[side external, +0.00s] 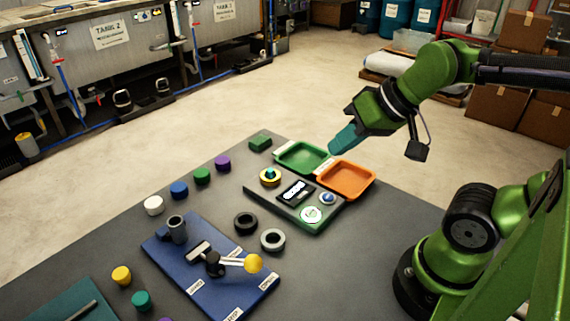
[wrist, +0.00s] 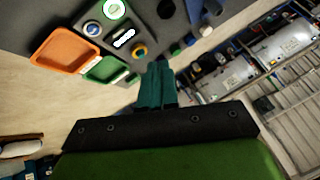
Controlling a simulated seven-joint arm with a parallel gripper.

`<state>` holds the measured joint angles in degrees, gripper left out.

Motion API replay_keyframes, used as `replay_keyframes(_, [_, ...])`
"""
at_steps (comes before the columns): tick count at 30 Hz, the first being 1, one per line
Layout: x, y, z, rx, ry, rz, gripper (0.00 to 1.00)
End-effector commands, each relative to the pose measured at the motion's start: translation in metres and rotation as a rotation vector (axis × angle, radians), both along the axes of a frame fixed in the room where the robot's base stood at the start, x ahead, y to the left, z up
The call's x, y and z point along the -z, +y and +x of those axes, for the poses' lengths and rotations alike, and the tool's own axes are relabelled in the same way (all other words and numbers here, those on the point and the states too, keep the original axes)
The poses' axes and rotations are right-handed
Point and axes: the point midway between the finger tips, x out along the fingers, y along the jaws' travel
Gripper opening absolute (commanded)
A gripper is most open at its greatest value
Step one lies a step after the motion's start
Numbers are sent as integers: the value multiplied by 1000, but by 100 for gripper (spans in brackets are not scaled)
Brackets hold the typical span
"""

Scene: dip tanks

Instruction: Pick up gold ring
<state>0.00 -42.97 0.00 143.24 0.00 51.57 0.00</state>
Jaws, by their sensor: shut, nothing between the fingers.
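A gold-yellow ring (side external: 263,181) surrounds a teal knob on the dark panel. I cannot tell whether it is loose or part of the panel. It also shows in the wrist view (wrist: 141,55), left of the fingertips. A black ring (side external: 245,223) and a light grey ring (side external: 272,240) lie flat on the table. My gripper (side external: 333,150) has teal fingers and is raised above the back of the table, near the trays, apart from all the rings. In the wrist view its fingers (wrist: 157,68) are together and empty.
A green tray (side external: 317,165) and an orange tray (side external: 345,192) sit below my gripper. The blue board (side external: 186,262) carries a grey upright cylinder and a yellow-balled lever. Several coloured pucks line the table's left side. Tanks stand behind; bare floor lies between.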

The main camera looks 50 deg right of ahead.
Motion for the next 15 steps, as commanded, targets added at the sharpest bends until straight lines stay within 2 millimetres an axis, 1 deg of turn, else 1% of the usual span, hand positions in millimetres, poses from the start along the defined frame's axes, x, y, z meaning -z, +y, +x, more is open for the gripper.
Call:
replay_keyframes(8, [0, 0, 0, 0, 0, 0, 0])
replay_keyframes(9, [0, 0, 0, 0, 0, 0, 3])
replay_keyframes(11, [0, 0, 0, 0, 0, 0, 12])
replay_keyframes(15, [0, 0, 0, 0, 0, 0, 34])
